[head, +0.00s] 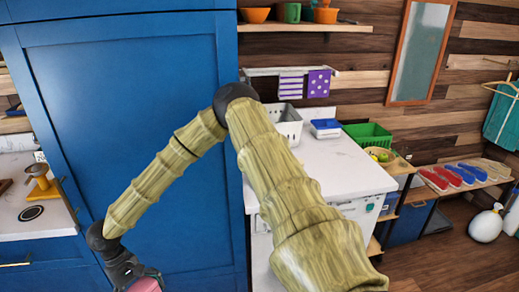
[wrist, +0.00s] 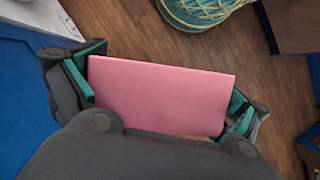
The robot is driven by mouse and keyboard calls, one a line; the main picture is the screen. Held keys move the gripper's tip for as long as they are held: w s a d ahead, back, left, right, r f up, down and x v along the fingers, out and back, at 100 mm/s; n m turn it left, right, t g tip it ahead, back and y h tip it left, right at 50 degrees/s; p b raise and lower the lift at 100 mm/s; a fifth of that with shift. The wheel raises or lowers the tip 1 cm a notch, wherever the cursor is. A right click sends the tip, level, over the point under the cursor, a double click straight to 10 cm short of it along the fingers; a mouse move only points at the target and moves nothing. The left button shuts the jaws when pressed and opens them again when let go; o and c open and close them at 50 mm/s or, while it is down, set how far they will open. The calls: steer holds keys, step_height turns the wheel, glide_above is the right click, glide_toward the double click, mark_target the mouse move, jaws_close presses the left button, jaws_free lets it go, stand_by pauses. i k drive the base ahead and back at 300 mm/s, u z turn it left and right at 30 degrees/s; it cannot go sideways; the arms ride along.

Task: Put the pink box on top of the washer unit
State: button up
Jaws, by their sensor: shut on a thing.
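The pink box (wrist: 160,95) is held between the green-padded fingers of my gripper (wrist: 162,92) in the wrist view. It lies across the jaws above the wooden floor. In the head view only a bit of the pink box (head: 146,285) shows at the bottom edge, in my gripper (head: 138,279), low in front of the blue cabinet. The washer unit (head: 340,168) is white with a flat top and stands right of the cabinet. My arm hides part of its top and front. The front right part of its top is bare.
A white basket (head: 288,126), a blue-and-white tub (head: 325,128) and a green crate (head: 370,135) stand along the back of the washer area. The tall blue cabinet (head: 140,130) rises on its left. A shelf with several shoes (head: 450,177) is at right.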

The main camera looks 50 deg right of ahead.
mark_target(357, 171)
steer(key=z, duration=2.1)
steer(key=i, duration=0.35)
